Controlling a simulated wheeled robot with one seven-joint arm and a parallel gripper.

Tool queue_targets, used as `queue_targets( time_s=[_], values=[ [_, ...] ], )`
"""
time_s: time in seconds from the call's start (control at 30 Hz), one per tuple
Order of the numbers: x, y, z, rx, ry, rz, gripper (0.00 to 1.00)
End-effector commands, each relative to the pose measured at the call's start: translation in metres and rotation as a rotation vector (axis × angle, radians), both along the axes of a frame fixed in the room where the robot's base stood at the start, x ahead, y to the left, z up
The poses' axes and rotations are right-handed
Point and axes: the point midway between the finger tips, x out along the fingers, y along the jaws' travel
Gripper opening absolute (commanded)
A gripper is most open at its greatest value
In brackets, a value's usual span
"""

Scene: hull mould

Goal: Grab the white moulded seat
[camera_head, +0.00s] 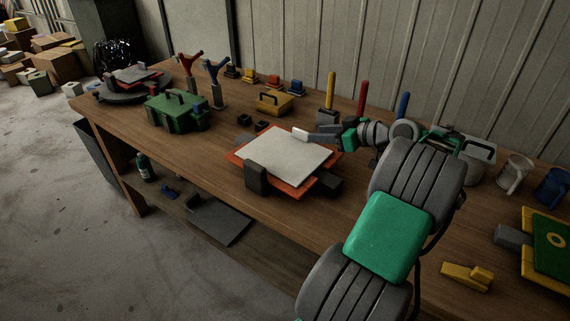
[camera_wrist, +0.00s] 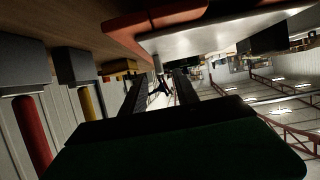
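A flat white moulded panel (camera_head: 287,158), which I take to be the seat, lies on an orange-red base (camera_head: 236,158) near the middle of the bench. A small white upright piece (camera_head: 300,135) stands at its far edge. My gripper (camera_head: 319,138) is low by that far right edge, partly hidden by my arm. In the wrist view, which looks upside down, the two dark fingers of my gripper (camera_wrist: 160,78) are apart with nothing between them. The white panel (camera_wrist: 220,35) is close by there, beside the fingers, and not held.
Dark clamp-like blocks (camera_head: 256,178) flank the base. Yellow, red (camera_head: 363,97) and blue upright handles stand behind my gripper. A yellow toolbox (camera_head: 273,102) and a green machine (camera_head: 173,111) are to the left. The front right bench top is mostly clear around a yellow tool (camera_head: 466,275).

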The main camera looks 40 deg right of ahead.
Motion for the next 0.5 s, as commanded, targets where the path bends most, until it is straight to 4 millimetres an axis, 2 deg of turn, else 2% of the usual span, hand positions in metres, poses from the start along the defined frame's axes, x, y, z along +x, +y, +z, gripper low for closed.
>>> queue_targets(
  time_s=[0.3, 0.5],
  values=[
    [0.048, 0.013, -0.018, 0.000, 0.004, 0.003, 0.36],
    [0.056, 0.014, -0.021, -0.001, 0.004, -0.001, 0.36]
  ],
)
